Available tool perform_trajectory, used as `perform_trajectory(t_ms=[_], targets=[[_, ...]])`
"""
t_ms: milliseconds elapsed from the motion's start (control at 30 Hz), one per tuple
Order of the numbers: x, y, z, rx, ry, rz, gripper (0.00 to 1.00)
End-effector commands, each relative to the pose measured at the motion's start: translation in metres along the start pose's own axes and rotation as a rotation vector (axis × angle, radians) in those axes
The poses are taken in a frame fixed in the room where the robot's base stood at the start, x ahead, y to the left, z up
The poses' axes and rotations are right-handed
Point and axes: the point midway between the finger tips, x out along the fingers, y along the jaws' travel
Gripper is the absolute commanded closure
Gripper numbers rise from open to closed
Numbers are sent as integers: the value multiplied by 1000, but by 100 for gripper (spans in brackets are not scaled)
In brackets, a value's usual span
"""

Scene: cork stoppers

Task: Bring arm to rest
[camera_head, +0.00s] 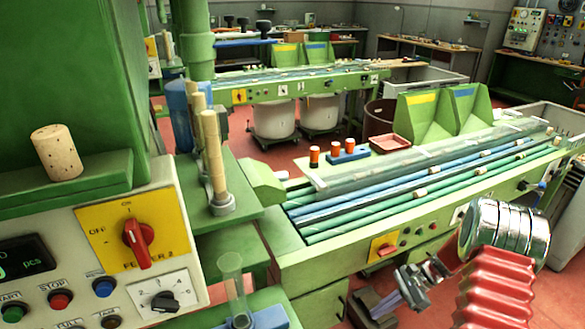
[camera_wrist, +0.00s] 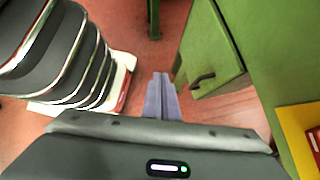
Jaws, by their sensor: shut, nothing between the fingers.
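My gripper (camera_head: 412,287) hangs at the lower right of the head view, in front of the green sorting bench and past my red ribbed arm sleeve. In the wrist view its two grey-purple fingers (camera_wrist: 161,92) lie side by side, closed, with nothing held. They point over the red floor and touch nothing that I can see. Part of the wrist is hidden behind the sleeve and the shiny ringed joint in the head view.
The green bench (camera_head: 330,262) with rails and loose corks stands close behind my gripper. In the wrist view a green cabinet door (camera_wrist: 212,50) is at right. A feeder panel (camera_head: 110,265), a lone cork (camera_head: 57,152) and a cork stack (camera_head: 213,150) stand left. Red floor (camera_head: 545,300) shows at lower right.

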Motion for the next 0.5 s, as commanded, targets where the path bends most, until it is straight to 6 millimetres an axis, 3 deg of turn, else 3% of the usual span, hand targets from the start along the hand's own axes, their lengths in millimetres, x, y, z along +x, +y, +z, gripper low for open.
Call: perform_trajectory(t_ms=[500], targets=[[-57,46,77,-459,233,111,100]])
